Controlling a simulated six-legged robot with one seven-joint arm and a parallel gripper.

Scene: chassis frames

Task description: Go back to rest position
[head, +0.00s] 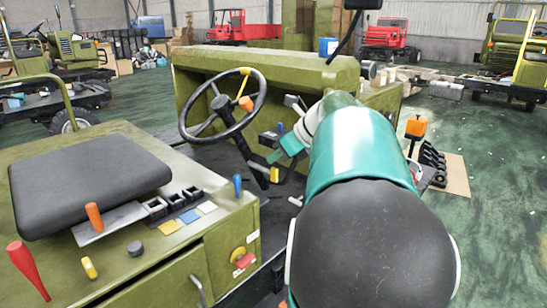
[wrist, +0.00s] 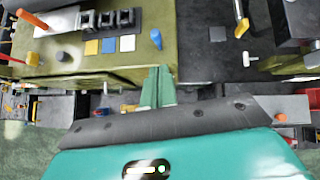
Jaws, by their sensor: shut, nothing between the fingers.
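My gripper (head: 274,157) is a teal-green two-finger hand at the end of my teal, white and black arm. In the head view it hangs over the gap between the vehicle's seat box and its dashboard, to the right of the steering wheel (head: 222,105). In the wrist view the green fingers (wrist: 158,72) lie side by side, shut with nothing between them. They point toward the olive seat box (wrist: 85,65). My arm hides part of the dashboard and floor in the head view.
The seat box carries a black seat (head: 90,185), an orange lever (head: 94,216), a red lever (head: 28,269) and a blue knob (head: 238,185). An orange-topped lever (head: 416,127) stands right of my arm. Open green floor (head: 490,230) lies at the right.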

